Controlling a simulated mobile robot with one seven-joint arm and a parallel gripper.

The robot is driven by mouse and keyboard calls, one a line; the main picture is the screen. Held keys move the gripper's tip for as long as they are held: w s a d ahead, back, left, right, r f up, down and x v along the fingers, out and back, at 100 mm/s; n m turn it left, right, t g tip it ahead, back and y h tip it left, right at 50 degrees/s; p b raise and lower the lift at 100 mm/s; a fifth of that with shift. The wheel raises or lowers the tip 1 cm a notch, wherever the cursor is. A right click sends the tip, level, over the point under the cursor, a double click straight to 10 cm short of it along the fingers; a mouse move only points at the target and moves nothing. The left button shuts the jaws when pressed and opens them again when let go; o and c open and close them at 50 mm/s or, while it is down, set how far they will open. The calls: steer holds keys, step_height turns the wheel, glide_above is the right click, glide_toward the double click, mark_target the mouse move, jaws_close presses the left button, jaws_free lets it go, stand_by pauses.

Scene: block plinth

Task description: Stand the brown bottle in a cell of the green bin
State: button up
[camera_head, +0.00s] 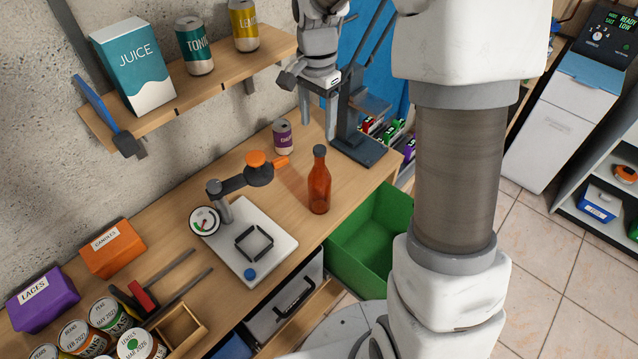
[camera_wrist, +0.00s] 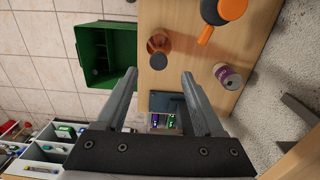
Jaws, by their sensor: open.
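The brown bottle (camera_head: 319,185) stands upright on the wooden bench near its front edge. In the wrist view the bottle (camera_wrist: 158,44) shows from above, just beyond the fingertips. The green bin (camera_head: 352,268) stands lower, against the bench front, partly hidden behind my arm.
A purple can (camera_head: 283,136) stands behind the bottle. A dark press-like stand (camera_head: 357,147) is at right. A shelf (camera_head: 180,99) with a juice carton and cans hangs above.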

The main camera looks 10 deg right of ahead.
mark_target(320, 148)
step_height(320, 148, down, 4)
steer(key=shift+f, duration=0.2)
steer(key=shift+d+f+p, duration=0.15)
steer(key=shift+f+p, duration=0.2)
steer(key=shift+f, duration=0.95)
steer(key=shift+d+f+p, duration=0.1)
steer(key=shift+f+p, duration=0.25)
steer(key=shift+f, duration=0.95)
jaws_close()
steer(key=shift+w, duration=0.1)
